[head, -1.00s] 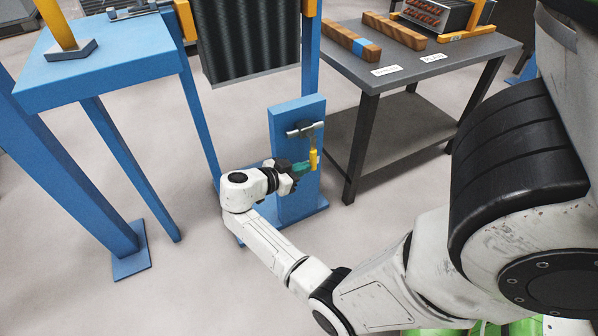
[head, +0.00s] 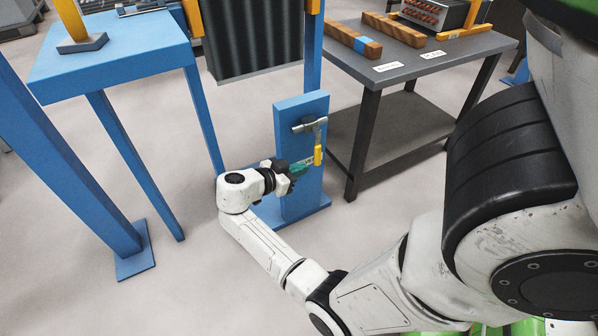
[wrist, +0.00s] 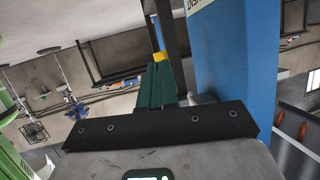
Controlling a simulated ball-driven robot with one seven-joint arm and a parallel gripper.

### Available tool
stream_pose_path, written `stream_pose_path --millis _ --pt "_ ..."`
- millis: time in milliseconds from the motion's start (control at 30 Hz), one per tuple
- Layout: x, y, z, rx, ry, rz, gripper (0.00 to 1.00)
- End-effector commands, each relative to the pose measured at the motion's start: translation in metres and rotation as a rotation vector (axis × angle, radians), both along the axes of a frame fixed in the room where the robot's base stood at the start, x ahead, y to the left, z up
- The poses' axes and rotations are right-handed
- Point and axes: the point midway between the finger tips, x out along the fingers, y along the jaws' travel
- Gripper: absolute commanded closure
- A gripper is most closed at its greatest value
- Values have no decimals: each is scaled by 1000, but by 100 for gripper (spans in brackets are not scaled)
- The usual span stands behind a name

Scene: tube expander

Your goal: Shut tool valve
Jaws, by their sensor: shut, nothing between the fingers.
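The tool valve is a grey pipe fitting (head: 308,124) on an upright blue panel (head: 300,185), with a lever ending in a yellow grip (head: 318,155). The lever hangs roughly straight down. My gripper (head: 306,165) points at the lever from the left, with its green fingers shut and empty. The fingertips are close beside the yellow grip; I cannot tell whether they touch it. In the wrist view the shut green fingers (wrist: 158,82) point at the yellow grip (wrist: 159,57), which shows just past their tips.
A blue table (head: 110,60) stands at the left, its legs near my arm. A dark panel (head: 250,40) hangs behind the valve stand. A grey two-level table (head: 440,60) with wooden blocks stands at the right. The floor between is clear.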

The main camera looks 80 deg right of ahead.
Motion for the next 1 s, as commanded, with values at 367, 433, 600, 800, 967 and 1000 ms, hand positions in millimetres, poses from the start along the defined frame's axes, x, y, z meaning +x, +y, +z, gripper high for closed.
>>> stream_pose_path --millis 367,433,600,800,967,1000 --pt "27 30 3 -1 1 5 100" --pt "34 39 4 -3 1 7 100" --pt "51 60 3 -1 0 7 100" --pt "62 76 2 -1 1 4 100" --pt "64 78 2 -2 1 3 100" --pt "64 79 2 -2 1 3 100"
